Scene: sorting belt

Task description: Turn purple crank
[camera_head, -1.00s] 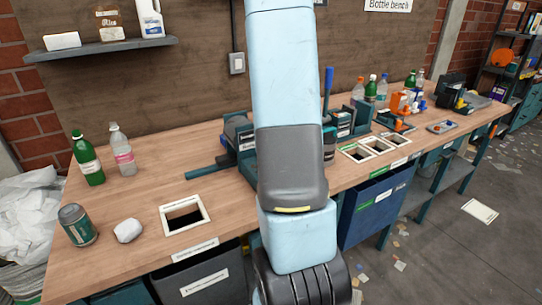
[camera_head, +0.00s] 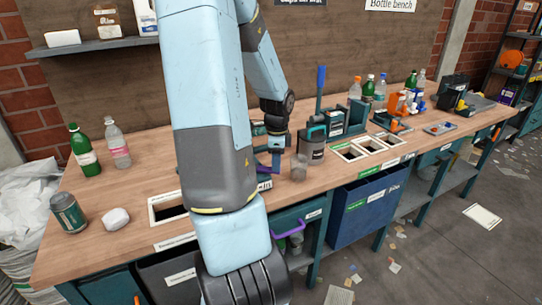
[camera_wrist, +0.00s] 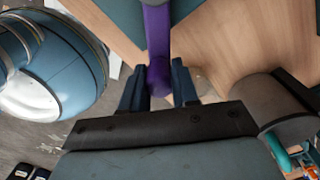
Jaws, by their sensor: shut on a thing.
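The purple crank (camera_wrist: 157,45) shows in the wrist view as a straight bar coming down from the top, with a rounded end between my gripper's dark blue fingers. My gripper (camera_wrist: 157,88) has one finger on each side of that end and is shut on it. In the head view my gripper (camera_head: 275,166) is over the bench, right of my near arm link. The crank's mount is largely hidden there by my arm.
A purple curved bar (camera_head: 288,230) shows at the bench front. A dark canister (camera_head: 312,146) and a clear cup (camera_head: 299,168) stand right of my gripper. Bottles (camera_head: 118,143), a can (camera_head: 68,214) and a white lump (camera_head: 115,217) are at the left. A blue bin (camera_head: 365,210) hangs in front.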

